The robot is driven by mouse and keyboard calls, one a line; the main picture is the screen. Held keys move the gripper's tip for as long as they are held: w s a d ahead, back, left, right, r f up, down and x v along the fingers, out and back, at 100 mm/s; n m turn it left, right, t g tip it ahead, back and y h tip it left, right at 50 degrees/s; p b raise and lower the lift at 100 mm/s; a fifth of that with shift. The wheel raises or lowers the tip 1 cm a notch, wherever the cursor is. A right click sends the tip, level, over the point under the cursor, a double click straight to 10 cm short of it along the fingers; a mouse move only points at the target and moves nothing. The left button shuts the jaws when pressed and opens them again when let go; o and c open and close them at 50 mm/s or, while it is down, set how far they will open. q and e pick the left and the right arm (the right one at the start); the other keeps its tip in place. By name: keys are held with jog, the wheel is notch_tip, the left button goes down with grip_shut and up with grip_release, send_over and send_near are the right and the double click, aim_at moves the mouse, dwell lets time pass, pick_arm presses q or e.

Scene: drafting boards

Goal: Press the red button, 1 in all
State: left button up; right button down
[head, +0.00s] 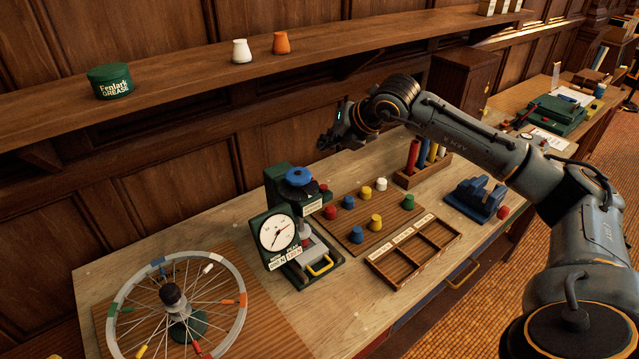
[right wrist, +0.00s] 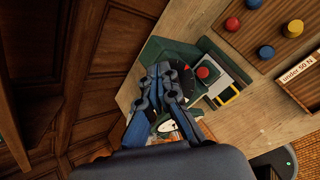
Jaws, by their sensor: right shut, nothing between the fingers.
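The red button (head: 323,187) shows as a small red spot on the green press-like device (head: 278,190), behind its white label. My right gripper (head: 323,143) is in the air above and behind the device, apart from the button. Its fingers (right wrist: 166,72) are together with nothing between them; they hide part of the device in the wrist view. My left gripper is in neither view.
The device has a blue knob (head: 299,176), a dial (head: 277,233) and a yellow handle (head: 320,266). A peg board (head: 355,238) with coloured pegs and a sorting tray (head: 373,262) lie right of it. A spoked wheel (head: 117,300) stands left. A shelf (head: 190,77) runs behind.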

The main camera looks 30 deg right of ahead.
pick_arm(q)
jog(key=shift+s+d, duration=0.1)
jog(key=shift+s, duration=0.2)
pick_arm(e)
jog(key=b, duration=0.4)
send_over(326, 188)
notch_tip(326, 188, down, 8)
jog(key=shift+r, duration=0.1)
jog(key=shift+f+b, duration=0.5)
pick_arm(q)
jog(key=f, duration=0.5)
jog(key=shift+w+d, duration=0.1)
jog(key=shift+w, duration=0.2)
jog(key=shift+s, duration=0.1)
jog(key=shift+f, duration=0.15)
